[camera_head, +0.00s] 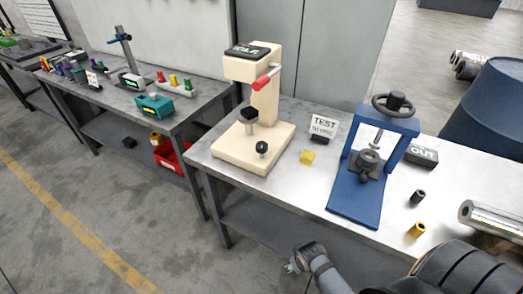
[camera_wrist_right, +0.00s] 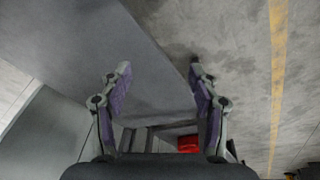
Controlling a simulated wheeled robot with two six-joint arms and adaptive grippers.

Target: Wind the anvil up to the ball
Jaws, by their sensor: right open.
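A cream bench tester (camera_head: 265,95) stands at the left end of the near table. Its head carries a dark display, and a red-ended lever (camera_head: 264,80) sticks out in front. A dark flat-topped anvil (camera_head: 250,115) stands on a post under the head, with a visible gap above it. No ball can be made out under the head. A black knob (camera_head: 262,148) is on the base in front. My right gripper (camera_head: 292,266) is low, in front of the table and away from the tester. In the right wrist view it is open and empty (camera_wrist_right: 160,72). My left gripper is not in view.
A blue press (camera_head: 362,190) with a top handwheel stands right of the tester. A red bin (camera_head: 172,155) is under the far table. Floor at left is clear.

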